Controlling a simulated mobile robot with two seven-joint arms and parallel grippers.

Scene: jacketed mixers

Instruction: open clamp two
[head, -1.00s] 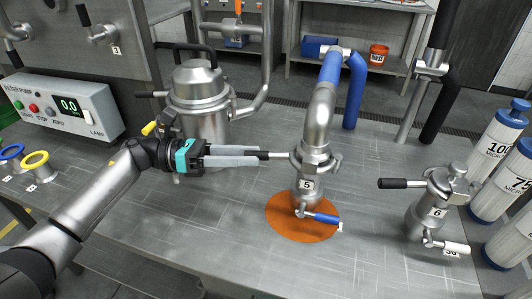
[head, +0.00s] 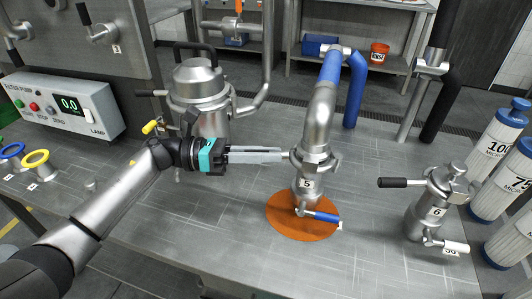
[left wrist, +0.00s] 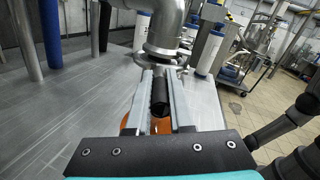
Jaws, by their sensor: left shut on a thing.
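The steel clamp (head: 326,163) sits around the joint of the upright pipe fitting labelled 5, under the blue and steel hose. Its handle points left, and its black grip (left wrist: 160,97) shows in the left wrist view. My left gripper (head: 279,156) reaches in from the left at the height of the clamp. Its two long grey fingers are shut on the clamp handle, one on each side, with the tips close to the clamp body. The fingers hide most of the handle in the head view. No label reading two is legible. My right gripper is not in view.
Fitting 5 stands on an orange disc (head: 290,229), with a blue-handled valve (head: 322,217) low in front. A steel vessel (head: 199,95) stands behind my left gripper. Blue-capped filters (head: 502,140) stand at the right edge.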

